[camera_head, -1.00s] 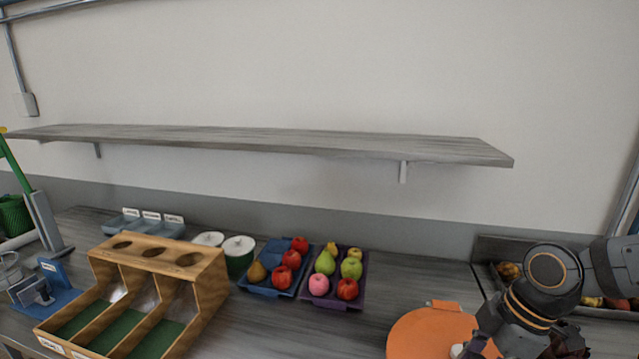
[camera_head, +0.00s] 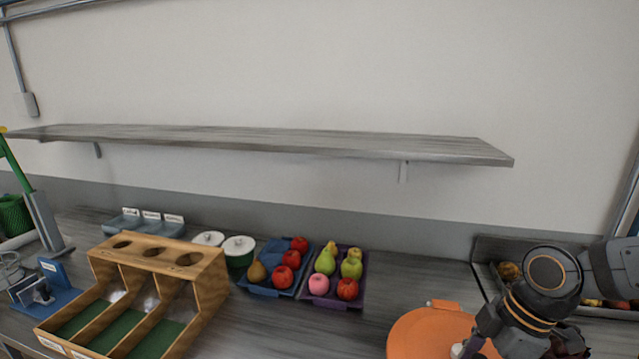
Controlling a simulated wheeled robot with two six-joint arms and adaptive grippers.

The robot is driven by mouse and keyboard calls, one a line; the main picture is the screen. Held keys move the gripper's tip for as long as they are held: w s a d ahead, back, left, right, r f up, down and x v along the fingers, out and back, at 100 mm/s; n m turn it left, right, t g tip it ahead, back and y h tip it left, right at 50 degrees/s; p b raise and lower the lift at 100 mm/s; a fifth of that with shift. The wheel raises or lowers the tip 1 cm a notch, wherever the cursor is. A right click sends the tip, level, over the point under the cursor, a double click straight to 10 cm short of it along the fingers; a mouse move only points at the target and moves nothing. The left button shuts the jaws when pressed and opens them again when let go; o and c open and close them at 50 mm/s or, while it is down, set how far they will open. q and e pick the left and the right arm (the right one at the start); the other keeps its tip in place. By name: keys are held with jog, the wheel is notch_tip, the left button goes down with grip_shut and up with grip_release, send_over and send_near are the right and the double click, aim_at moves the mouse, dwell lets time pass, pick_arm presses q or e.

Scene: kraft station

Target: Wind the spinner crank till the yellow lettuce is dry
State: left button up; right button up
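The orange spinner lid (camera_head: 425,334) sits at the bottom edge of the head view, right of centre, partly cut off by the frame. A small white knob (camera_head: 457,350) shows on its right side, beside my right gripper (camera_head: 470,350). The fingers are mostly cut off and covered by my own wrist, so I cannot see whether they close on the knob. The yellow lettuce is not visible. My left gripper is not in view.
A blue tray (camera_head: 256,289) and a purple tray (camera_head: 331,302) of fruit stand left of the spinner. A wooden divided bin (camera_head: 207,272) stands further left. Another fruit tray is partly behind my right arm. A grey shelf (camera_head: 270,139) runs above the counter.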

jog(key=shift+r+p, duration=0.35)
jog(key=shift+r, duration=0.15)
jog(key=shift+r+p, duration=1.5)
jog(key=shift+r, duration=1.55)
jog(key=shift+w+r, duration=0.1)
